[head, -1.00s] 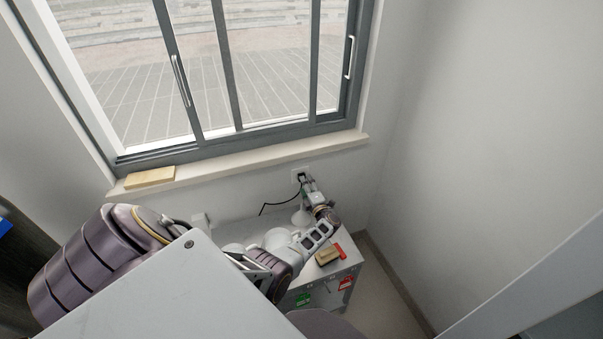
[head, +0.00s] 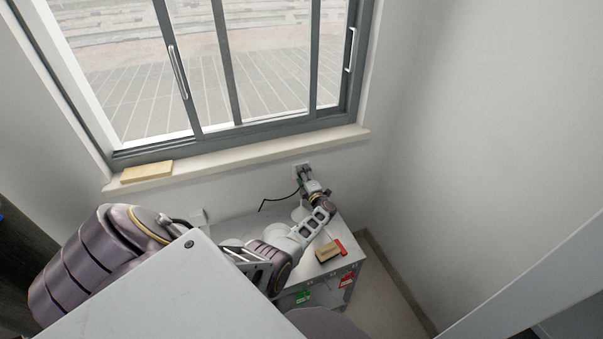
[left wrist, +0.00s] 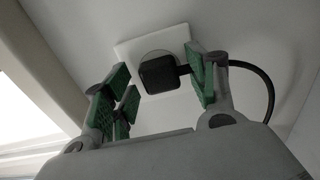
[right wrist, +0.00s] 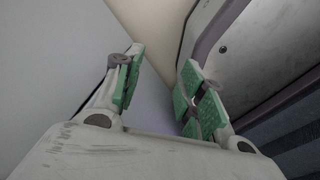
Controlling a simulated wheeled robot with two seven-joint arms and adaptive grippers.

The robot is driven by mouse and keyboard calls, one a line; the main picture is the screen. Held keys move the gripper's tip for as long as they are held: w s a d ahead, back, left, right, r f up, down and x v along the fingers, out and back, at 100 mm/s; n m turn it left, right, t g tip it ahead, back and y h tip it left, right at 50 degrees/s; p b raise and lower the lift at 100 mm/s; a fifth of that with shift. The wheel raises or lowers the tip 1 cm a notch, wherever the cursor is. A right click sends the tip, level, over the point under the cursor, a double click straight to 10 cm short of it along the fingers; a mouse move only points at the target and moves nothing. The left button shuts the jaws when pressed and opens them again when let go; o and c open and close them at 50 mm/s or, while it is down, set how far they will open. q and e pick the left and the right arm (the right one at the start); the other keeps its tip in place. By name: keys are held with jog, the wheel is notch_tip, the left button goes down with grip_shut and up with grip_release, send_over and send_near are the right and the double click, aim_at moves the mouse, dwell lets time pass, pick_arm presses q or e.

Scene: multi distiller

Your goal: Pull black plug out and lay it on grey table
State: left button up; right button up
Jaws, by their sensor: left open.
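The black plug (left wrist: 158,74) sits in a white wall socket (left wrist: 183,36), with its cable (left wrist: 258,70) curving off to the right in the left wrist view. My left gripper (left wrist: 160,85) is open around the plug, its green pads on either side. The right pad is close to the plug and cable; I cannot tell whether it touches. In the head view, my left gripper (head: 304,177) is at the wall socket and mostly hides the plug. The grey table (head: 232,228) stands below. My right gripper (right wrist: 160,88) is open and empty.
The black cable (head: 275,200) hangs against the wall above the table. A wooden-looking block (head: 328,251) with a red part lies near the table's right edge. Another block (head: 147,171) lies on the window sill (head: 240,152). Green (head: 302,296) and red (head: 347,281) tags show on the table's front.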

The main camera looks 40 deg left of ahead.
jog(key=shift+s+a+f, duration=0.15)
jog(key=shift+s+a, duration=0.4)
jog(key=shift+s, duration=0.2)
jog(key=shift+w, duration=0.1)
